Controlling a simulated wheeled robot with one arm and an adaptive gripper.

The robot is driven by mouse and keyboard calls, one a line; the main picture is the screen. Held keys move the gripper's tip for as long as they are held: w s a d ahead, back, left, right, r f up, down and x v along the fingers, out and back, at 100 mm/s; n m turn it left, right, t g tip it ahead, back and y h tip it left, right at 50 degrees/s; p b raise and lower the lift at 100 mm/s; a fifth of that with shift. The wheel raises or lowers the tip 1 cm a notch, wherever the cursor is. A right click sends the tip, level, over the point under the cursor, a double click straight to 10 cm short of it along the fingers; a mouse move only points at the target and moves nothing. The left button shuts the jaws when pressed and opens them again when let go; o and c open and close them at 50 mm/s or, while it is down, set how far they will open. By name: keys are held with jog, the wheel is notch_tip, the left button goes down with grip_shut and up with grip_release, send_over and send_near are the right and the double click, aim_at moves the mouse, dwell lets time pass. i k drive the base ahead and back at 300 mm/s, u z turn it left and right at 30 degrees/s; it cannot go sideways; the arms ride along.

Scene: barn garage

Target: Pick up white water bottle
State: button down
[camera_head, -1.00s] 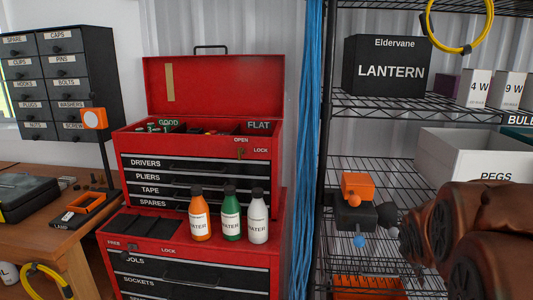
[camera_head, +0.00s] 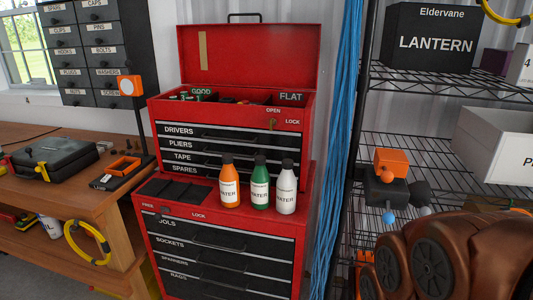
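The white water bottle (camera_head: 286,188) stands upright on the ledge of the red tool chest (camera_head: 226,223), with a black cap and a pale label. It is the rightmost of three bottles in a row. The green bottle (camera_head: 259,186) is just to its left, and the orange bottle (camera_head: 229,184) is left of that. My brown arm fills the lower right of the view, in front of the wire shelves and apart from the bottles. My gripper cannot be made out in this view.
Blue cables (camera_head: 336,150) hang right of the chest. A wire shelf (camera_head: 400,78) holds a lantern box (camera_head: 431,38) and a pegs box (camera_head: 497,138). A wooden workbench (camera_head: 50,196) stands at left, with a black case (camera_head: 55,160). Black pads lie on the ledge left of the bottles.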

aim_at(286, 183)
jog(key=z, duration=0.1)
jog(key=k, duration=1)
jog(key=u, duration=1.3)
jog(key=i, duration=1.55)
jog(key=z, duration=0.55)
